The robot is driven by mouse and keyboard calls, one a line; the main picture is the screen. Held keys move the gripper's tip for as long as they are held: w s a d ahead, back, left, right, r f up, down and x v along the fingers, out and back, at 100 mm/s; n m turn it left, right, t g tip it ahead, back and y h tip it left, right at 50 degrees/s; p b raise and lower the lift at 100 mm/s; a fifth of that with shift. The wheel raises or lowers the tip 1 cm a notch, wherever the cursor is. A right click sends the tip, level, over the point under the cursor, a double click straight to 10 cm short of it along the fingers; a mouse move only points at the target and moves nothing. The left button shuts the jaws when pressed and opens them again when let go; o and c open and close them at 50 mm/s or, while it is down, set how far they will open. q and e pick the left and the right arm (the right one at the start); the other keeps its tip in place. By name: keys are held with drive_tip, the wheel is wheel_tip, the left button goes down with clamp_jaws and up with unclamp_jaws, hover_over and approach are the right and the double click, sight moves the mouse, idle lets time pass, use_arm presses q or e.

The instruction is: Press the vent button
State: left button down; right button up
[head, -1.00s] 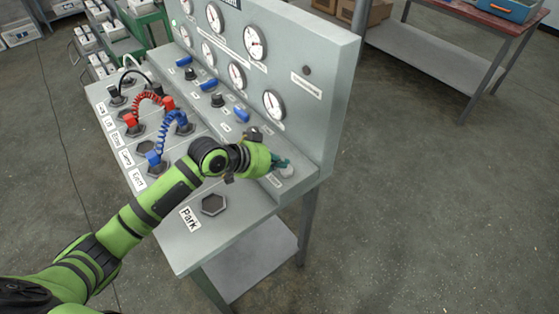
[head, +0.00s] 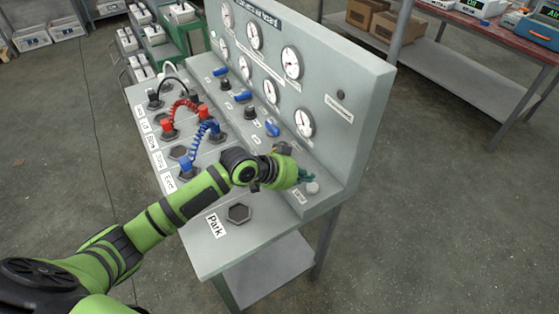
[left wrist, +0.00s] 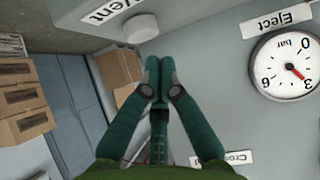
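The vent button (head: 313,187) is a round pale button at the near right end of the console's ledge, by a small label. In the left wrist view the white button (left wrist: 140,28) sits beside a label (left wrist: 110,9) whose visible letters read "ent". My left gripper (head: 307,177) is just left of and over the button in the head view. In the left wrist view its dark green fingers (left wrist: 160,64) are together with nothing between them. Their tips appear close to the button; whether they touch it I cannot tell. My right gripper is not in view.
Plugs with red and blue coiled cables (head: 205,135) stand left of my arm. A hexagonal socket (head: 238,213) marked Park is in front. Open floor lies to the right.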

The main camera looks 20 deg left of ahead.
use_arm(q)
drive_tip(key=shift+b+v, duration=0.55)
drive_tip(key=shift+v, duration=0.6)
drive_tip(key=b+v, duration=0.1)
drive_tip(key=v, duration=0.7)
drive_tip(key=shift+r, duration=0.4)
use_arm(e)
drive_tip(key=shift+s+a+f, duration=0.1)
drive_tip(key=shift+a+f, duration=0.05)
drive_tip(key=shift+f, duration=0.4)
use_arm(q)
drive_tip(key=shift+w, duration=0.1)
